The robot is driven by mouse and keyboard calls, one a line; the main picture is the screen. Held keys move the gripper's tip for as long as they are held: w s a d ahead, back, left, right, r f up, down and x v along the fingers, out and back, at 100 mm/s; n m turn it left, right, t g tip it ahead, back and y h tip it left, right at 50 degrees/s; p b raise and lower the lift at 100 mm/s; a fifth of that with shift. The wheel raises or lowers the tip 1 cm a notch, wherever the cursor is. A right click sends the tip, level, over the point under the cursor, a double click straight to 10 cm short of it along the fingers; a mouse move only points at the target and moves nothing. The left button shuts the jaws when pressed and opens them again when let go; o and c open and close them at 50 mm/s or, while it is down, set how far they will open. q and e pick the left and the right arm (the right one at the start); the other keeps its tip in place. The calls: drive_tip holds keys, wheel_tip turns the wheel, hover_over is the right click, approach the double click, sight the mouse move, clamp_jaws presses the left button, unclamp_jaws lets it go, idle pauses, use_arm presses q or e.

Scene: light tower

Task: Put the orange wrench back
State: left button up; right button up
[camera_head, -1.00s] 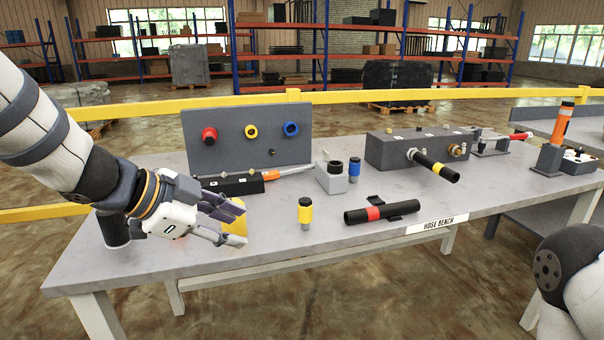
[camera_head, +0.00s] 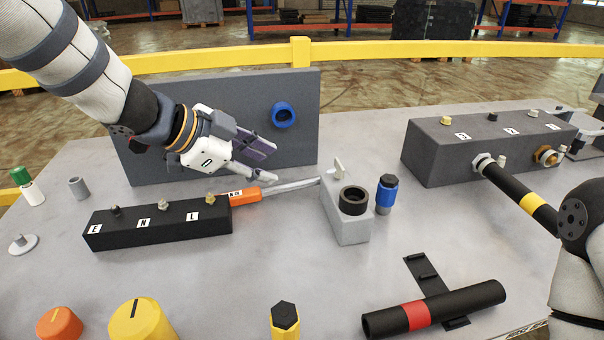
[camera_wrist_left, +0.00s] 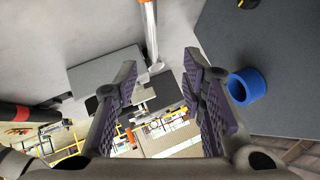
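The orange wrench (camera_head: 243,196) lies on the bench, its orange handle beside a black block (camera_head: 160,225) labelled E, N, L. Its silver shaft points right to a grey block (camera_head: 347,225) with a black ring. The shaft also shows at the top of the left wrist view (camera_wrist_left: 149,30), with a bit of orange at the frame edge. My left gripper (camera_head: 262,165) hangs over the wrench, in front of the upright grey panel (camera_head: 300,100). In the left wrist view its fingers (camera_wrist_left: 160,75) are apart with nothing between them.
A blue ring (camera_head: 284,115) sits on the panel. A blue-and-black cylinder (camera_head: 386,195) stands right of the grey block. A black tube with a red band (camera_head: 420,315), a yellow knob (camera_head: 140,322) and an orange knob (camera_head: 59,325) are near the front. A dark box (camera_head: 480,150) stands right.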

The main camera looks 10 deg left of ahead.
sight(298, 182)
use_arm(q)
drive_tip(key=x, duration=0.3)
drive_tip(key=s+b+x, duration=0.1)
drive_tip(key=x, duration=0.2)
drive_tip(key=f+b+x, duration=0.1)
drive_tip(key=x, duration=0.2)
drive_tip(key=shift+s+d+f, duration=0.1)
drive_tip(key=shift+d, duration=0.05)
drive_tip(key=shift+w+d, duration=0.2)
use_arm(e)
drive_tip(key=shift+g, duration=0.7)
drive_tip(key=s+f, duration=0.3)
drive_tip(key=shift+s, duration=0.3)
use_arm(q)
drive_tip(key=shift+w, duration=0.1)
clamp_jaws()
